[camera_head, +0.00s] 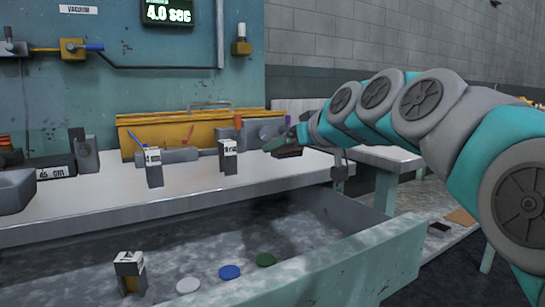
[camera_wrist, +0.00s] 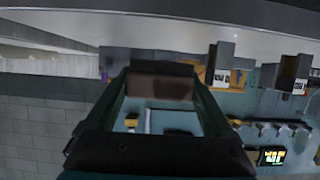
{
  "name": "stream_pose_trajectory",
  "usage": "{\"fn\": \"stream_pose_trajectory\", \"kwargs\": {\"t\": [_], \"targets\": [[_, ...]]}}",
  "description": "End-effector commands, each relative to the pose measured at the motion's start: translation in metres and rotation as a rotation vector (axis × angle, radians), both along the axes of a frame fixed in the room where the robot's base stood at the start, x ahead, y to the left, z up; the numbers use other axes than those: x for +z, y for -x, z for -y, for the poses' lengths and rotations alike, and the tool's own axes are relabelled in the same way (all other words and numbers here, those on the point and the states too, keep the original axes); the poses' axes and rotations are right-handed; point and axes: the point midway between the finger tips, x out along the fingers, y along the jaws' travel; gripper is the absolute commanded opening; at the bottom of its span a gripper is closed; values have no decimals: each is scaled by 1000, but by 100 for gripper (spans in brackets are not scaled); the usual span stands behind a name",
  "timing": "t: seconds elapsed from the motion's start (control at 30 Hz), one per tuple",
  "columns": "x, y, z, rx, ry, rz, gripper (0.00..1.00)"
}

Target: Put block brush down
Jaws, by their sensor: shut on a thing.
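My gripper (camera_head: 283,147) is at the end of the arm, above the right part of the bench top (camera_head: 195,190). In the wrist view my gripper (camera_wrist: 160,88) is shut on a dark brown block (camera_wrist: 161,84), which I take to be the block brush. The brush sits crosswise between the fingers. In the head view it is small and mostly hidden by the fingers. It appears held above the bench, near the yellow case; I cannot tell its exact height.
Labelled blocks (camera_head: 153,166) and (camera_head: 228,157) stand on the bench. A yellow case (camera_head: 165,130) lies behind them. An open drawer (camera_head: 345,262) below holds another block (camera_head: 130,272) and white (camera_head: 188,286), blue (camera_head: 230,272) and green (camera_head: 265,260) discs. The bench front is clear.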

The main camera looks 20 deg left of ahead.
Motion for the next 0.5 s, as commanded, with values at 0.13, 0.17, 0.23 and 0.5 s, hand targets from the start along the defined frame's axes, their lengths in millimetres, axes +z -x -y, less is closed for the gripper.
{"fn": "stream_pose_trajectory", "kwargs": {"t": [0.13, 0.17, 0.23, 0.5], "targets": [[-5, -20, -20, 1, 3, -3, 31], [-4, -24, -24, 0, 3, -1, 31], [-4, -31, -32, 1, 1, 1, 31], [-6, -48, -49, 0, -2, 1, 31]]}}
